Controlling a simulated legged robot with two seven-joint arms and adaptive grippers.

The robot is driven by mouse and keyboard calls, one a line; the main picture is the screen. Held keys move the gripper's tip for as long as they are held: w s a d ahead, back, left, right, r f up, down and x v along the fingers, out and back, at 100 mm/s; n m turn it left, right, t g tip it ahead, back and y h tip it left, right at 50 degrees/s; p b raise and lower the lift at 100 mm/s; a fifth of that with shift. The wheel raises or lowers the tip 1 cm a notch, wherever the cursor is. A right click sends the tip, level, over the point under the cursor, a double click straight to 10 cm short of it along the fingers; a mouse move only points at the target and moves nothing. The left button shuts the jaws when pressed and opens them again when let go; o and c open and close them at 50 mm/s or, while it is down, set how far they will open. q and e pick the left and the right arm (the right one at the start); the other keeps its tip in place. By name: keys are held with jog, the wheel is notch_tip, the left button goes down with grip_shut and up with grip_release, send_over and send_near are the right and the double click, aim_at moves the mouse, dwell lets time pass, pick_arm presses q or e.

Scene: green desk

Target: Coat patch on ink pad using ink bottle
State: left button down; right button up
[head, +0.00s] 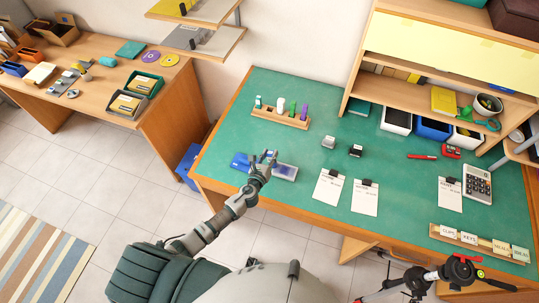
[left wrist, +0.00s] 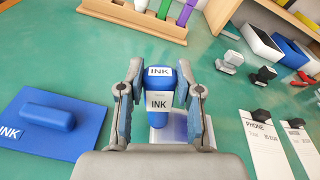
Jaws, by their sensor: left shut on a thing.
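My left gripper (head: 263,160) is shut on a blue ink bottle (left wrist: 160,88) with white INK labels. The bottle stands between the two fingers in the left wrist view (left wrist: 160,110). A pale blue-grey ink pad (head: 285,172) lies just right of the gripper in the head view. In the left wrist view part of the pad (left wrist: 178,128) shows below and behind the bottle; whether they touch cannot be told. The blue lid (left wrist: 48,122) with a raised grip and INK label lies flat to the left.
A wooden rack (head: 283,118) with bottles and pens stands behind the pad. Two stamps (head: 328,142) sit to its right. Paper cards with black clips (head: 328,187) lie at the right. A shelf unit (head: 440,70) fills the back right. Green desk is bare around the lid.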

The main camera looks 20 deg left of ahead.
pick_arm(q)
jog(key=shift+d, duration=1.65)
jog(key=shift+s+d+r, duration=0.1)
jog(key=shift+d, duration=1.45)
jog(key=shift+d, duration=1.6)
jog(key=shift+a, duration=0.1)
